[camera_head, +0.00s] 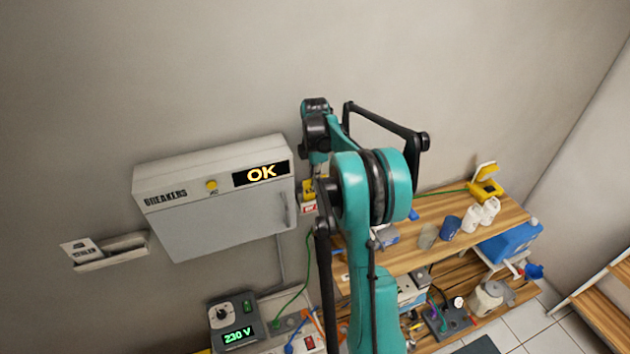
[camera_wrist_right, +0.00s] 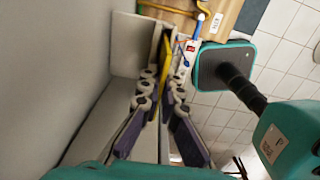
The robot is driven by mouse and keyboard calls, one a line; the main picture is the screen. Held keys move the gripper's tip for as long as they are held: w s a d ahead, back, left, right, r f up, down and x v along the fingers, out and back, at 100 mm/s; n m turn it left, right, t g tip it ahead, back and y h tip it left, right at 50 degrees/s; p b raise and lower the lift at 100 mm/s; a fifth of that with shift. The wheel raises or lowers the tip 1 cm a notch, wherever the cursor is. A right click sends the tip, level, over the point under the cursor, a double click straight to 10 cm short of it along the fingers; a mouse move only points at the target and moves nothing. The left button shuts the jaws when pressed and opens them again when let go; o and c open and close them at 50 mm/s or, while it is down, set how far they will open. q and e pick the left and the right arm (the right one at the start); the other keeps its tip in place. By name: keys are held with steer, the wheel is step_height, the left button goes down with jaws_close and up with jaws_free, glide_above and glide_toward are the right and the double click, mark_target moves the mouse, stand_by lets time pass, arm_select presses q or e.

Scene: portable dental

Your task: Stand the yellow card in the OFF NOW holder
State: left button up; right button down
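A small yellow card (camera_head: 308,187) shows beside the right side of the breaker box, partly behind my arm in the head view. In the right wrist view the yellow card (camera_wrist_right: 165,52) stands nearly edge-on between the fingertips of my right gripper (camera_wrist_right: 163,82), which looks shut on it. My left gripper is in neither view.
A meter (camera_head: 234,322) reading 230 V stands below. A wooden bench (camera_head: 410,255) at right carries white bottles (camera_head: 481,214) and a yellow box (camera_head: 486,188). Cables cross below the breaker box.

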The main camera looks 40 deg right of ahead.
steer(key=c, duration=1.6)
jaws_free()
steer(key=shift+c, duration=0.2)
step_height(320, 180, up, 12)
